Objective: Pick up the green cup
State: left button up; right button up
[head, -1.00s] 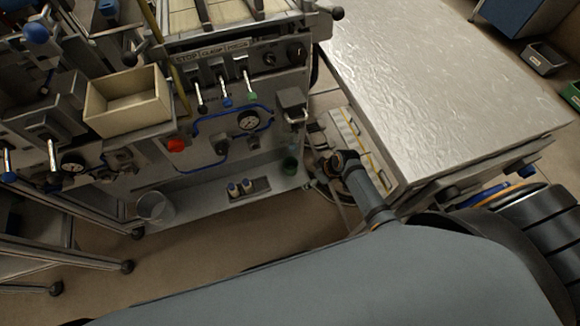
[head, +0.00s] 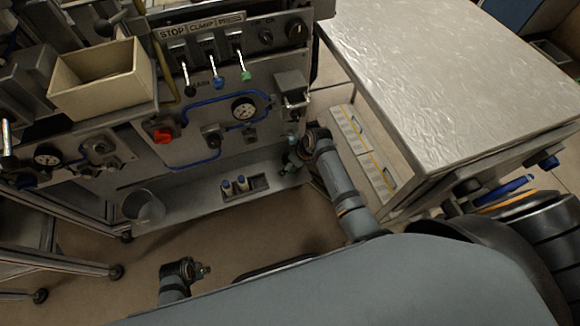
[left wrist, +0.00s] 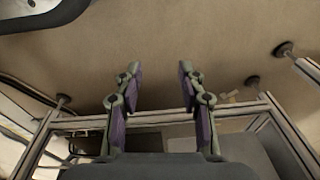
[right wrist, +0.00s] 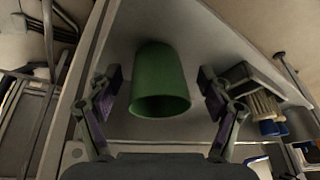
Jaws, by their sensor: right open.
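The green cup (right wrist: 160,82) lies between the two fingers of my right gripper (right wrist: 160,82) in the right wrist view, its rounded end away from me and its rim toward me. The fingers are open, with a gap on both sides of the cup. In the head view my right gripper (head: 293,155) is at the right end of the machine's low shelf and mostly hides the cup. My left gripper (left wrist: 158,75) is open and empty above the floor in the left wrist view; in the head view only its arm's wrist part shows clearly.
The low shelf (head: 205,202) also holds a clear cup (head: 143,207) at its left and a small dark holder (head: 258,183) with blue-topped items. The machine panel with its gauge (head: 244,108) rises behind. A metal-topped table (head: 440,80) stands at right.

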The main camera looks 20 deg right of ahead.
jog(key=shift+a+f, duration=0.1)
jog(key=shift+f, duration=0.05)
pick_arm(q)
jog(key=shift+w+d+r, duration=0.15)
jog(key=shift+w+r, duration=0.05)
jog(key=shift+r, duration=0.3)
jog(key=shift+w+d+r, duration=0.1)
jog(key=shift+w+r, duration=0.05)
jog(key=shift+r, duration=0.35)
pick_arm(e)
jog(key=c, duration=1.2)
